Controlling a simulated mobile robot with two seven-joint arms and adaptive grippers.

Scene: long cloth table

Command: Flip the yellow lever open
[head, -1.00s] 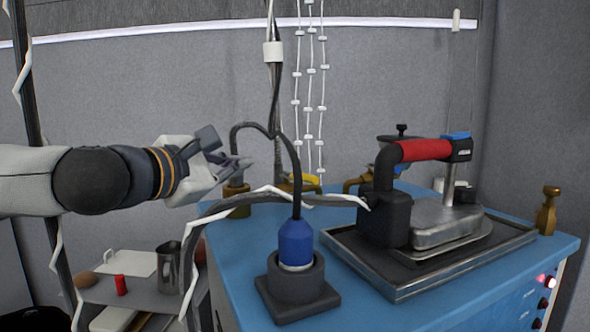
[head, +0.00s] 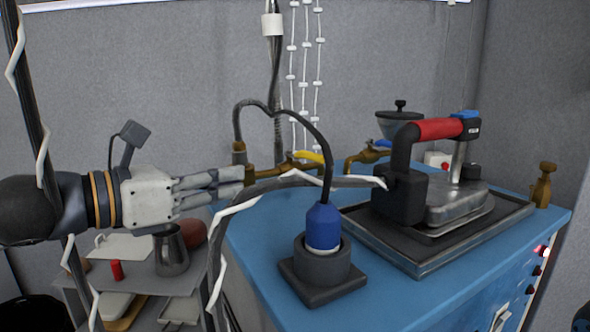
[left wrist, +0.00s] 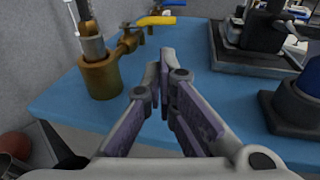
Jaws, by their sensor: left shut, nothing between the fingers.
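The yellow lever (head: 309,156) sits on a brass valve (head: 288,167) at the back left of the blue table. In the left wrist view the yellow lever (left wrist: 156,20) shows at the top middle, pointing right from the brass valve (left wrist: 127,42). My left gripper (head: 243,182) is shut and empty, left of the valve and apart from the lever. In the left wrist view its fingertips (left wrist: 166,60) are close together, below the lever in the picture. My right gripper is not in view.
A black socket with a blue plug (head: 322,227) stands at the front, its cable arching over the table. A red-handled iron (head: 440,128) rests on a tray at the right. A blue lever (head: 385,143) sits on another brass valve behind.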

